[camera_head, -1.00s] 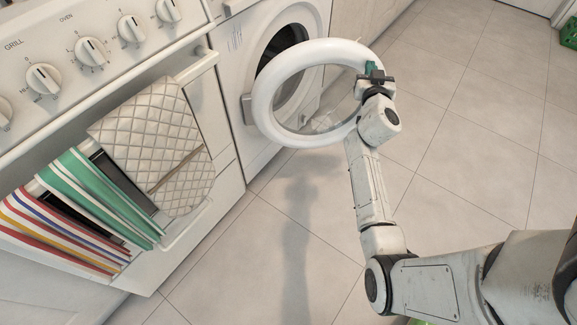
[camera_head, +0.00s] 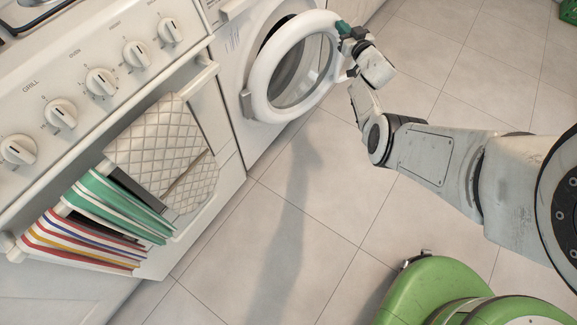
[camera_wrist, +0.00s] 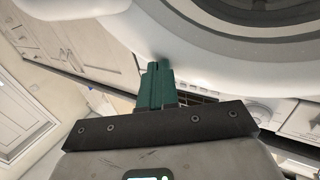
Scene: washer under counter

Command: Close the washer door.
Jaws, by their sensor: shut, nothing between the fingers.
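The washer (camera_head: 233,60) is a white front-loader under the counter. Its round white door (camera_head: 262,92) is hinged on the left and stands ajar, with a dark gap behind its rim toward the drum opening. My gripper (camera_head: 343,29) is at the door's upper right edge, its green fingers against or very near the rim. In the wrist view the green fingers (camera_wrist: 158,83) are together and empty, close to the white door rim (camera_wrist: 215,60). I cannot tell whether they touch it.
A white cooker (camera_head: 110,90) with several knobs stands left of the washer. A quilted mitt (camera_head: 165,145) and striped towels (camera_head: 90,230) hang on its rail. A green crate (camera_head: 570,25) lies at the far right.

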